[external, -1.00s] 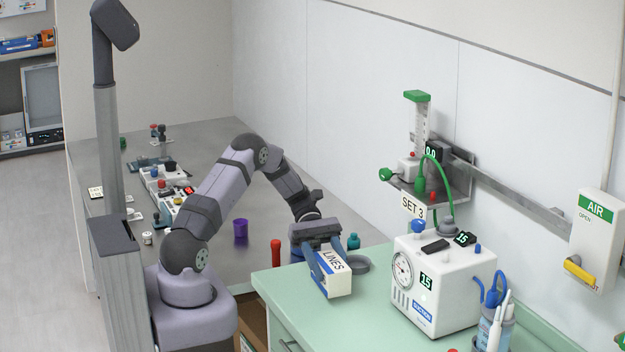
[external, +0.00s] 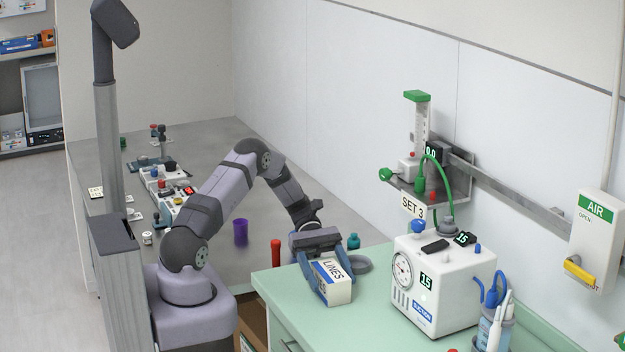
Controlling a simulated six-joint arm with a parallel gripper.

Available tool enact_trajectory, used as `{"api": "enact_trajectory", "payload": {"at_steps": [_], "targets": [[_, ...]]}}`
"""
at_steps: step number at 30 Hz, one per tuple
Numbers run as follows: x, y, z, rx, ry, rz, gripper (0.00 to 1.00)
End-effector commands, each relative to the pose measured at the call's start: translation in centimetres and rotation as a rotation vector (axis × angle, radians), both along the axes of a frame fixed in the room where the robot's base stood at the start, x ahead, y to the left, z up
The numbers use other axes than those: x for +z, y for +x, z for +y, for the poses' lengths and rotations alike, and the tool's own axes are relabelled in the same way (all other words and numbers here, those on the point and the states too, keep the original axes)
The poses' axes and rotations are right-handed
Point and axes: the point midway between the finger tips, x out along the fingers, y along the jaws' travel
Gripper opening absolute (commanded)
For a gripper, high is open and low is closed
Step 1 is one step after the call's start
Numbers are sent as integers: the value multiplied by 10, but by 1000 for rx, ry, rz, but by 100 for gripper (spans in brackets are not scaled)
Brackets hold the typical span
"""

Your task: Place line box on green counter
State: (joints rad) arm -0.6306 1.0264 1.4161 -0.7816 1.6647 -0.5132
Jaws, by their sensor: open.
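The line box (external: 335,286), white with a blue edge and the word LINES, rests on the green counter (external: 290,298) near its left end. It appears to lie on the counter top, slightly tilted in the picture. My gripper (external: 333,281) is just above and around the box, with a finger on either side. The fingers are open. Whether either finger still touches the box cannot be told from this view.
The white suction unit (external: 440,283) stands to the right on the green counter. A grey ring (external: 360,264) and a teal bottle (external: 353,241) are behind the gripper. A red cylinder (external: 276,252) and purple cup (external: 241,231) stand to its left. Bare counter lies in front.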

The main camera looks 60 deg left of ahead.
Motion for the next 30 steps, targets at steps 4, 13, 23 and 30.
{"api": "enact_trajectory", "payload": {"at_steps": [4, 13, 23, 30], "targets": [[4, 0, 0, 0, 0, -1, 67], [12, 3, 31, 3, 3, -5, 67], [34, 7, 82, 2, 2, -3, 67], [50, 8, 100, 0, -2, 1, 67]]}}
